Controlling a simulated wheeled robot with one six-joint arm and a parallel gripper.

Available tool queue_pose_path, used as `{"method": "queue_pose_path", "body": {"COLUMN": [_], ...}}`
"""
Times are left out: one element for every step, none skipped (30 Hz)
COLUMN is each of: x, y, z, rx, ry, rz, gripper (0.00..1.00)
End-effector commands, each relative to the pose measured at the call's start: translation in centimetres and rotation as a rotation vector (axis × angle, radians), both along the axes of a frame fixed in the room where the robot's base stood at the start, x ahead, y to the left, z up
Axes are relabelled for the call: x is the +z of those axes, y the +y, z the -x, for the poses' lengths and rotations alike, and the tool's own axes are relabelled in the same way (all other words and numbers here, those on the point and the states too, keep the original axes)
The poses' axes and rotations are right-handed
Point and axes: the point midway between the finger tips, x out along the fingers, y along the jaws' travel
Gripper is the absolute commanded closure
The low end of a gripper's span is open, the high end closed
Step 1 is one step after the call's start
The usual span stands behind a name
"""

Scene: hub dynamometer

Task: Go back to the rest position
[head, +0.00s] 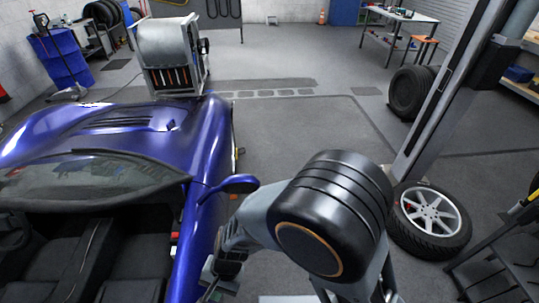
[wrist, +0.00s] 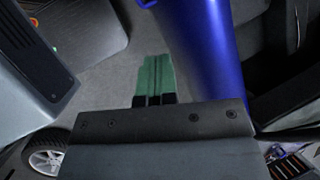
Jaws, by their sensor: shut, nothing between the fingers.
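My gripper (wrist: 154,62) shows in the wrist view with its two green fingers side by side, shut and empty. The grey floor lies below the fingers, and the blue car (wrist: 212,60) is just to their right. In the head view my arm reaches down at the bottom centre, beside the right flank of the blue open-top car (head: 205,150). The wrist end of the arm is close to the car's side there. The fingertips cannot be made out in that view.
The car's mirror (head: 229,185) juts out near my arm. A wheel (head: 430,219) lies by a grey lift post (head: 455,95) at the right. A dark cart (head: 497,252) is at the lower right. A grey machine (head: 170,55) stands behind the car. The middle floor is clear.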

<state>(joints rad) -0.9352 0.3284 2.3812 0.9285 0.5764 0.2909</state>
Motion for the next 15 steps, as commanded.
{"method": "queue_pose_path", "body": {"x": [2.3, 3.4, 4.8, 5.8, 6.8, 8.1, 9.1, 10.0, 11.2, 12.1, 12.9, 14.0, 14.8, 15.6, 16.6], "y": [-1.5, -2.6, -4.1, -5.4, -6.7, -8.5, -9.9, -11.4, -13.4, -14.8, -16.3, -18.2, -19.5, -20.8, -22.4], "z": [-1.7, -2.6, -3.7, -4.6, -5.4, -6.5, -7.2, -7.9, -8.8, -9.3, -9.8, -10.4, -10.7, -10.9, -11.2], "rx": [0.087, 0.145, 0.213, 0.259, 0.300, 0.347, 0.375, 0.399, 0.421, 0.432, 0.438, 0.437, 0.429, 0.418, 0.395], "ry": [-0.054, -0.087, -0.132, -0.168, -0.204, -0.254, -0.289, -0.324, -0.372, -0.407, -0.439, -0.480, -0.508, -0.535, -0.571], "rz": [-0.036, -0.048, -0.056, -0.057, -0.055, -0.043, -0.030, -0.014, 0.013, 0.036, 0.061, 0.096, 0.122, 0.148, 0.183], "gripper": [1.00, 1.00, 1.00, 1.00, 1.00, 1.00, 1.00, 1.00, 1.00, 1.00, 1.00, 1.00, 1.00, 1.00, 1.00]}}
